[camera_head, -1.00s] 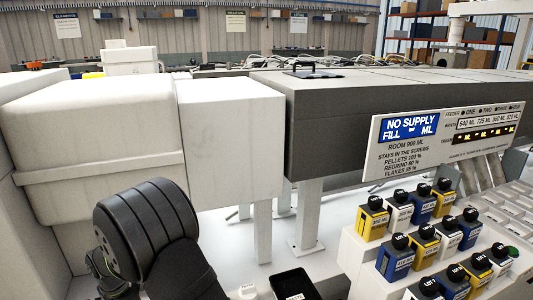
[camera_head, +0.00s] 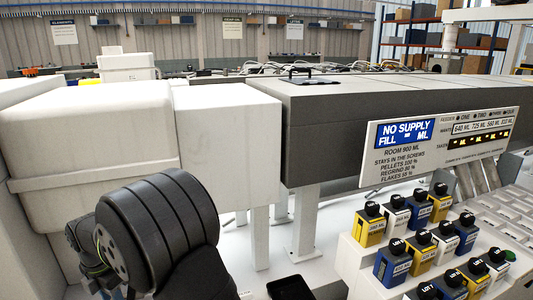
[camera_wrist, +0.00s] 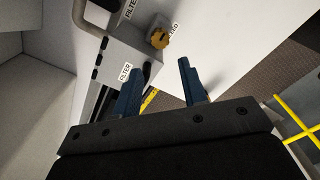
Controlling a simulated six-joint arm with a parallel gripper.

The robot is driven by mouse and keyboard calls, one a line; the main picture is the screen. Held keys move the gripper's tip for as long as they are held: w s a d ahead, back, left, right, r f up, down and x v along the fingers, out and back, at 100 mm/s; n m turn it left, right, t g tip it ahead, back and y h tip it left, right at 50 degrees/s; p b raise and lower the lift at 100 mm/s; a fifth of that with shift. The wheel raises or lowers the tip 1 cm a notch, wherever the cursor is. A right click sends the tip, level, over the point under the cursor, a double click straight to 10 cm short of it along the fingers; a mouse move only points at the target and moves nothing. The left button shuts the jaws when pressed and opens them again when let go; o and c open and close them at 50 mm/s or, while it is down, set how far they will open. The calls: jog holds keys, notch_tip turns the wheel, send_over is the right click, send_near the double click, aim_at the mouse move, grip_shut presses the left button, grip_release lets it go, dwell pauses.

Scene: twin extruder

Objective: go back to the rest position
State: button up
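My gripper (camera_wrist: 163,82) shows in the wrist view with its two blue fingers apart and nothing between them. Beyond the fingers are a grey housing with a label reading FILTER (camera_wrist: 125,72) and a gold-coloured knob (camera_wrist: 158,39) beside a partly hidden label. The fingers look clear of both, though the depth is hard to judge. In the head view my dark arm fills the lower left, and the gripper itself is out of that view.
The white and grey extruder body (camera_head: 330,120) spans the middle. A sign panel (camera_head: 437,140) reads "NO SUPPLY". Several yellow, white and blue bottles (camera_head: 420,248) stand on a stepped white rack at right. A black tray-like item (camera_head: 291,288) lies at the bottom centre.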

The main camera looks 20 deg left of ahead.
notch_tip(320, 180, up, 7)
notch_tip(320, 180, down, 17)
jog(key=shift+f, duration=0.4)
jog(key=m, duration=1.2)
jog(key=shift+m, duration=2.3)
